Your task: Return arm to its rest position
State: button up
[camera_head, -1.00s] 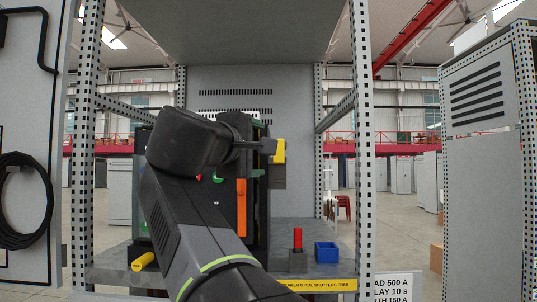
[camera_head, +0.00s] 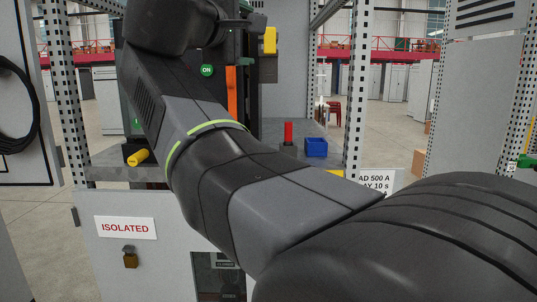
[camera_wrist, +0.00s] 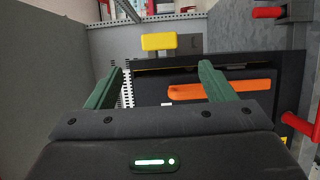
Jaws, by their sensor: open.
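My arm (camera_head: 290,205) reaches from the lower right up into the cabinet bay, in front of a dark breaker unit. My gripper (camera_wrist: 161,68) shows in the wrist view with its two green fingers spread apart and nothing between them. In the head view the arm's end is at the top, near a yellow block (camera_head: 270,40), and the fingers cannot be made out clearly. In the wrist view the yellow block (camera_wrist: 158,41) lies beyond the fingertips. An orange bar (camera_wrist: 220,90) on the dark panel shows past the right finger; it also shows in the head view (camera_head: 231,92).
A shelf holds a red-handled piece (camera_head: 288,133), a blue box (camera_head: 316,147) and a yellow cylinder (camera_head: 138,157). A perforated post (camera_head: 357,90) stands right of the bay. Below are an "ISOLATED" sign (camera_head: 125,226) and a padlock (camera_head: 130,258). In the wrist view, red handles (camera_wrist: 298,124) stick out at right.

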aim_at(268, 41)
jog(key=p+x, duration=0.3)
jog(key=x, duration=1)
jog(key=shift+a, duration=0.1)
jog(key=shift+s+a, duration=0.1)
jog(key=shift+s, duration=0.1)
